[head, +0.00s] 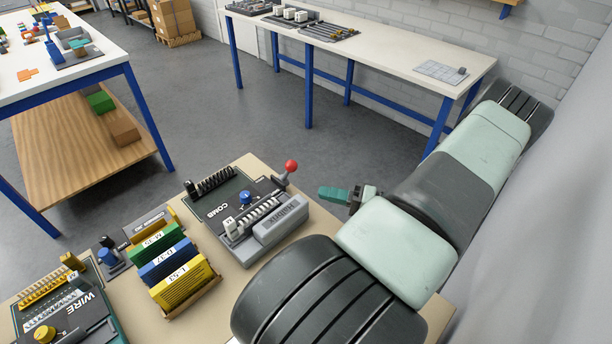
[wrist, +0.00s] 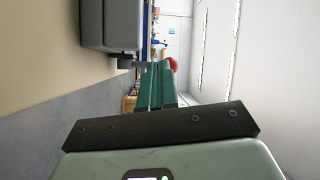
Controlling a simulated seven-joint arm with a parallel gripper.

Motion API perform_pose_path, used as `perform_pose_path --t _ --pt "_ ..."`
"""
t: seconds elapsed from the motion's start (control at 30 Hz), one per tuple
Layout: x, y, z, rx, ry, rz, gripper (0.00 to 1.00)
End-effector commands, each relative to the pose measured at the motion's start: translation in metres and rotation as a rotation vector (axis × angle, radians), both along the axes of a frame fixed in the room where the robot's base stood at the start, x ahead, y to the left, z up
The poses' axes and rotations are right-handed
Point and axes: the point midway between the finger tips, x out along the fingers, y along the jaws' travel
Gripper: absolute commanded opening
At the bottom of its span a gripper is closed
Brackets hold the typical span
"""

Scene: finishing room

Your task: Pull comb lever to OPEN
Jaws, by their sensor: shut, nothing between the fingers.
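The comb machine (head: 218,208) stands on the beige table, a dark plate labelled COMB with a grey housing along its right side. Its lever (head: 281,181) rises at the back right corner and ends in a red ball knob (head: 291,166). My gripper (head: 324,192) has teal fingers, shut and empty, to the right of the knob and apart from it in the head view. In the wrist view my gripper (wrist: 154,66) points ahead, with the red knob (wrist: 173,64) partly hidden just beyond its tips. The grey housing (wrist: 105,22) shows at upper left. No OPEN mark is readable.
Left of the comb machine stand yellow, blue and green booklets (head: 182,281) and a WIRE machine (head: 78,305). A white bench (head: 385,66) runs along the wall behind. Another white-topped table (head: 92,54) stands at far left. Grey floor (head: 270,120) lies open between them.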

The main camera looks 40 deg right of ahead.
Motion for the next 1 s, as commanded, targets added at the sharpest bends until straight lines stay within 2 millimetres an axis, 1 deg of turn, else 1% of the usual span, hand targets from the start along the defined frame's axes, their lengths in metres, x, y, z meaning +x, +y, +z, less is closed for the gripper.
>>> perform_pose_path --t 0.03,0.1,0.23,0.33,0.67,0.77,0.83,1.0 --pt "-0.006 -0.001 -0.003 0.078 -0.031 -0.076 0.00" --pt "-0.012 -0.004 -0.005 0.156 -0.067 -0.159 0.00" --pt "-0.019 -0.008 -0.007 0.240 -0.110 -0.250 0.00" --pt "-0.021 -0.010 -0.007 0.262 -0.121 -0.275 0.00" --pt "-0.020 -0.010 -0.007 0.261 -0.120 -0.273 0.00" --pt "-0.013 -0.008 -0.005 0.260 -0.121 -0.273 0.00" --pt "-0.004 -0.006 -0.002 0.261 -0.120 -0.270 0.00" --pt "0.026 0.000 0.005 0.259 -0.120 -0.269 0.00"
